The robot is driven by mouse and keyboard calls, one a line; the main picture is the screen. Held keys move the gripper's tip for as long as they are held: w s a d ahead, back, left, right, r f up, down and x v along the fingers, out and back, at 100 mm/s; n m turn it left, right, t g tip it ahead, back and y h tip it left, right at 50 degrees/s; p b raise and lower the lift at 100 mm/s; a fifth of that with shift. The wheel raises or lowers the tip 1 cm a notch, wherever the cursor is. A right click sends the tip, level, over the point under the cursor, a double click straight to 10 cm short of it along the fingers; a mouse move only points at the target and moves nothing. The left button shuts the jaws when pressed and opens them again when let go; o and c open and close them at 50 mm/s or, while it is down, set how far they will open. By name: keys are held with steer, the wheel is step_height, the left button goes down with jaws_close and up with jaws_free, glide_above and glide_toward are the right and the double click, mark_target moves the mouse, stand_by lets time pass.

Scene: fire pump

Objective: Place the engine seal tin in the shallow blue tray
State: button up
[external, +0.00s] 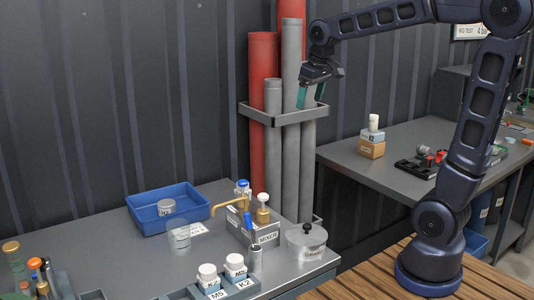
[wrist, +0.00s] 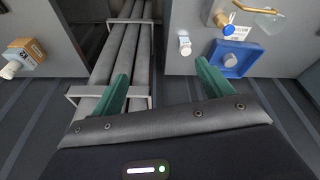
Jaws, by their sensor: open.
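The shallow blue tray (external: 146,218) stands on the left bench against the dark wall. A small round grey tin (external: 167,207) sits inside it; its label is too small to read, so I cannot tell whether it is the engine seal tin. Both also show in the wrist view, the tray (wrist: 258,57) around the tin (wrist: 230,60). My gripper (external: 311,97) is raised in front of the upright pipes, right of the tray and well above the bench. Its green fingers (wrist: 161,74) are apart with nothing between them.
Red and grey pipes (external: 264,90) stand in a rack between the benches.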

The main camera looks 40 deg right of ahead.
steer(key=s+d+f+m, duration=0.1)
steer(key=s+d+f, duration=0.1)
steer(key=s, duration=0.5)
steer(key=s+d+f+m+t, duration=0.1)
steer(key=s+d+f, duration=0.1)
steer(key=s+d, duration=0.2)
steer(key=s+d+f+m, duration=0.1)
steer(key=s+d+f, duration=0.1)
steer(key=s, duration=0.8)
steer(key=shift+d+t, duration=0.3)
steer(key=shift+d, duration=0.4)
